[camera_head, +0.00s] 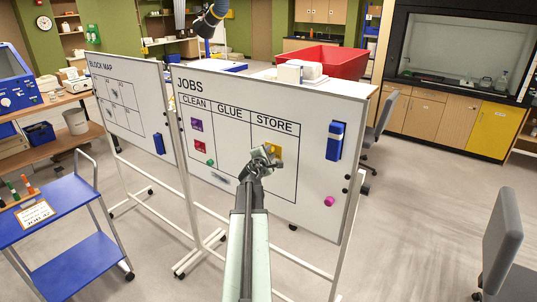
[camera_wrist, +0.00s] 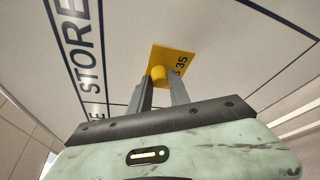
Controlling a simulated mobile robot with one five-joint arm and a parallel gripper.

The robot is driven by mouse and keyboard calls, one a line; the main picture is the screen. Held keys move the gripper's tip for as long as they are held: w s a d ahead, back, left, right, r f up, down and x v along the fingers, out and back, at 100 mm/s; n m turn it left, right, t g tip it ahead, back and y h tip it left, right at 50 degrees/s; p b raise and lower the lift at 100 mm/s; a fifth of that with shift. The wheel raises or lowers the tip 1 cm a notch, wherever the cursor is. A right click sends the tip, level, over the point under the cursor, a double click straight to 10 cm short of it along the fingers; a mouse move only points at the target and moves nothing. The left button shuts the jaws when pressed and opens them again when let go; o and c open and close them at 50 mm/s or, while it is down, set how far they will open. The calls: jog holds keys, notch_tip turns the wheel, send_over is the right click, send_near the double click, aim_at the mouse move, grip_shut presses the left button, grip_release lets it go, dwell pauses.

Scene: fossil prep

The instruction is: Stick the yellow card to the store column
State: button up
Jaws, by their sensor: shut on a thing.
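The yellow card (camera_head: 277,151) is at the jobs whiteboard (camera_head: 315,185), within the STORE column and below its heading. In the wrist view the card (camera_wrist: 172,60) shows dark digits and a round yellow knob at its middle. My gripper (camera_head: 262,160) is shut on this knob, and its two fingers (camera_wrist: 159,80) reach up to it in the wrist view. The card looks close to the board face; I cannot tell if it touches. My gripper hides part of the card in the head view.
A purple card (camera_head: 196,125) and a red card (camera_head: 200,146) are in the CLEAN column, with a green magnet (camera_head: 210,162) below. A blue eraser (camera_head: 335,141) and a pink magnet (camera_head: 329,201) are right of the columns. A blue cart (camera_head: 75,250) stands left.

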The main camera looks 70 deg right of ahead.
dwell(0.4)
jog(key=o, duration=1)
jog(key=w+a, duration=0.2)
jog(key=a, duration=0.4)
jog(key=shift+a, duration=0.35)
